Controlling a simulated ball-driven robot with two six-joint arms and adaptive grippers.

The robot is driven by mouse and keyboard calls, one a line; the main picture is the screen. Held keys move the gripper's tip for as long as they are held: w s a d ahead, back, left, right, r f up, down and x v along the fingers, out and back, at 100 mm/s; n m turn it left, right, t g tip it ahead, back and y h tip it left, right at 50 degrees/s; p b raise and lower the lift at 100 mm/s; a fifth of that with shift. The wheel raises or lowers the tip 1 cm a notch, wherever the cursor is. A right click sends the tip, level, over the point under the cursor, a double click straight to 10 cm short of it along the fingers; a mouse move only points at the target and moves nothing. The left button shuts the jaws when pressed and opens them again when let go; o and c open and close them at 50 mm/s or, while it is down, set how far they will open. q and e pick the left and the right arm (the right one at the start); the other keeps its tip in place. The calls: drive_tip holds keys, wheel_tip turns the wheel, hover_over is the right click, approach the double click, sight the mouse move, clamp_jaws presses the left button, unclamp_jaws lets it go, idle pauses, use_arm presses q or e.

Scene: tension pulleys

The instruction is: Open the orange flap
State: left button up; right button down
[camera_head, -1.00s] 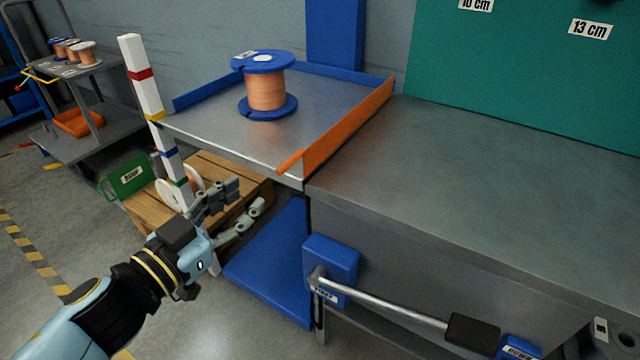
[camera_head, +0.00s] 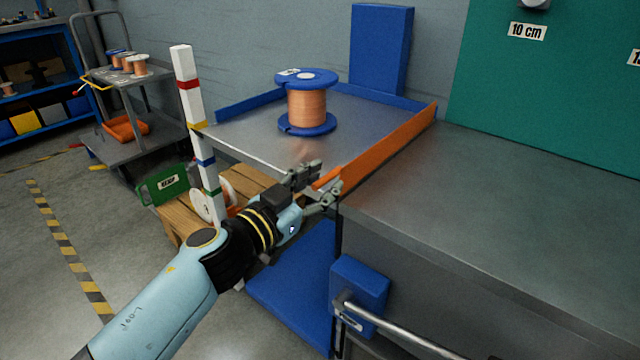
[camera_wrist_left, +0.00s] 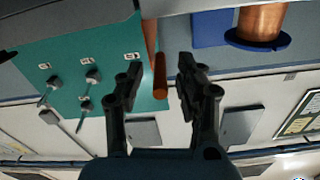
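The orange flap (camera_head: 392,143) stands upright along the right side of the metal platform, with a rod-like handle end (camera_head: 326,180) at its near corner. My left gripper (camera_head: 327,183) is at that near end, fingers open on either side of it in the head view. In the left wrist view the flap's orange end (camera_wrist_left: 159,88) shows between the open fingers (camera_wrist_left: 158,92), apart from both. My right gripper is in neither view.
A copper spool (camera_head: 307,106) with blue flanges stands on the platform (camera_head: 250,133). The bench (camera_head: 500,200) to the right is clear. A striped post (camera_head: 190,90) stands left of the platform. A blue lever box (camera_head: 358,284) is below.

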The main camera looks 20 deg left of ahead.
use_arm(q)
drive_tip(key=shift+c, duration=0.4)
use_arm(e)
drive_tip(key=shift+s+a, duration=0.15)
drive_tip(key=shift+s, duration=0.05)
use_arm(q)
clamp_jaws()
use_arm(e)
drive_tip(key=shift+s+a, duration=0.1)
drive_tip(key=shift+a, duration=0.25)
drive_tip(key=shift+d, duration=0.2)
